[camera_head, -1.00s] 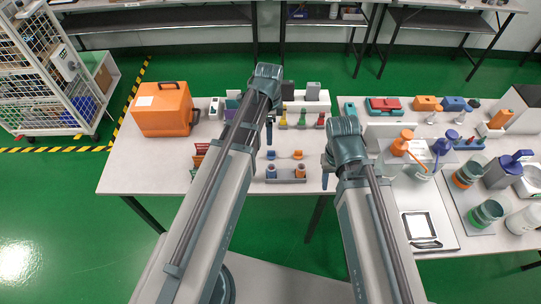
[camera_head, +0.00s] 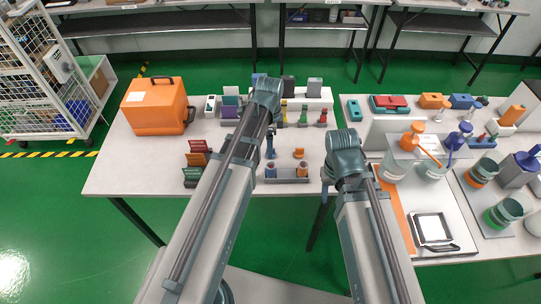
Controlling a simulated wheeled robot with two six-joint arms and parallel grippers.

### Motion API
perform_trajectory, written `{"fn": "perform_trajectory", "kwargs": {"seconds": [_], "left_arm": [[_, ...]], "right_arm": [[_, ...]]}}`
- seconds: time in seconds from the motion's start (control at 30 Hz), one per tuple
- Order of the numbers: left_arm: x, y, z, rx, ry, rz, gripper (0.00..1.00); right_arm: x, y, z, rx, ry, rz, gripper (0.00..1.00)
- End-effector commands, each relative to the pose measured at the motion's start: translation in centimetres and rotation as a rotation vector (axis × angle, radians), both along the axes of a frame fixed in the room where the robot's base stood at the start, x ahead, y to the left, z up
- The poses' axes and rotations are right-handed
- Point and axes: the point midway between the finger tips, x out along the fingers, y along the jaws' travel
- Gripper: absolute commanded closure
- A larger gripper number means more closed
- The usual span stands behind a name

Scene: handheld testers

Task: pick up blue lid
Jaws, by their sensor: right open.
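A small blue piece that looks like the blue lid (camera_head: 270,153) is on the white table, just behind a grey holder (camera_head: 286,179). The tip of my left gripper (camera_head: 270,140) is right at it in the picture, and part of the lid is hidden. I cannot tell whether they touch or whether the jaws are open. A small orange lid (camera_head: 298,153) lies to its right. The holder carries a blue vial (camera_head: 270,170) and an orange vial (camera_head: 302,170). My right gripper (camera_head: 326,172) is open and empty, right of the holder near the table's front edge.
An orange case (camera_head: 155,105) stands at the left of the table. Red and green boxes (camera_head: 196,160) are left of my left arm. Coloured bottles (camera_head: 303,115) stand behind the lids. Jars and a framed plate (camera_head: 433,228) crowd the right side.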

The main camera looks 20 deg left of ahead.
Motion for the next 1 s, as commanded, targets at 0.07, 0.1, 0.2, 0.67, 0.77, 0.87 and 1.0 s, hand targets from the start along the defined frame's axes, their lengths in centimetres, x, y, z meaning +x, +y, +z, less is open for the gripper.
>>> {"fn": "perform_trajectory", "kwargs": {"seconds": [0.07,0.1,0.2,0.67,0.77,0.87,1.0], "left_arm": [[0.1,-0.2,-1.6,0.000,0.000,0.000,0.20],[0.1,-0.3,-2.1,0.000,0.000,0.000,0.20],[0.1,-0.3,-3.4,0.000,0.000,0.000,0.20],[0.1,-0.3,-3.9,0.000,0.000,0.000,0.36],[0.1,-0.3,-3.9,0.000,0.000,0.000,0.54],[0.1,-0.3,-3.9,0.000,0.000,0.000,0.72],[0.1,-0.3,-3.9,0.000,0.000,0.000,0.97]], "right_arm": [[0.0,0.0,-1.6,0.000,0.000,0.000,0.50],[0.0,0.0,-2.1,0.000,0.000,0.000,0.50],[0.0,0.0,-3.4,0.000,0.000,0.000,0.50],[0.0,0.0,-3.8,0.000,0.000,0.001,0.50],[0.0,0.0,-3.8,0.000,0.000,0.001,0.50],[0.0,0.0,-3.9,0.000,0.000,0.001,0.50],[0.0,0.0,-3.9,0.000,0.000,0.001,0.50]]}}
